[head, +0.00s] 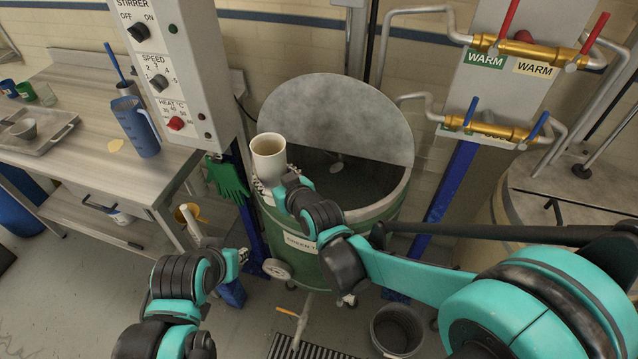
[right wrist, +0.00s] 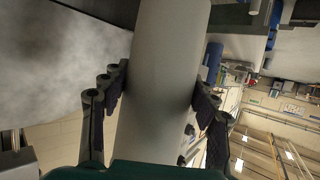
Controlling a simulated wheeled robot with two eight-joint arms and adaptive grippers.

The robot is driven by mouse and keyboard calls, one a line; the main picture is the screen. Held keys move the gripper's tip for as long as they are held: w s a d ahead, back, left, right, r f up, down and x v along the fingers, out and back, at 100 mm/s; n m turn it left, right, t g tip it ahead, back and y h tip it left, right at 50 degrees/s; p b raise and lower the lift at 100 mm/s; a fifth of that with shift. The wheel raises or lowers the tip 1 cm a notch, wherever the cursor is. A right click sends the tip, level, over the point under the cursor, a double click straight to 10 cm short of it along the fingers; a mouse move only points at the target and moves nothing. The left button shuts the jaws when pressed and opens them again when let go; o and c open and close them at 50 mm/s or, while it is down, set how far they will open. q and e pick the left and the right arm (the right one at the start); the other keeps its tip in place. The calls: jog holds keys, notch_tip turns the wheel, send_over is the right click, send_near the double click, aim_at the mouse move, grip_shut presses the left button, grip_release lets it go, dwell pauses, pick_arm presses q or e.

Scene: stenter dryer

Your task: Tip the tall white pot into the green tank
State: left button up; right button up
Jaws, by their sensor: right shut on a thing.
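The tall white pot (head: 268,158) is upright at the left rim of the green tank (head: 335,255). My right gripper (head: 272,184) is shut on it; in the right wrist view the pot (right wrist: 165,85) stands between the fingers of the gripper (right wrist: 160,92). The pot's inside looks pale, and its contents cannot be made out. The tank is open at the front, with a dark interior, and its grey lid (head: 330,110) stands raised at the back. My left gripper (head: 242,256) is low in front of the tank, left of its label, apart from the pot; its finger opening is unclear.
The stirrer control box (head: 165,75) stands close left of the tank, with green gloves (head: 228,177) below. A steel bench (head: 75,140) holds a blue jug (head: 136,127) and a tray (head: 40,137). Valve pipes (head: 490,127) are right. A grey bin (head: 396,330) stands on the floor.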

dwell(0.3)
notch_tip(320, 180, up, 5)
jog(key=p, duration=0.4)
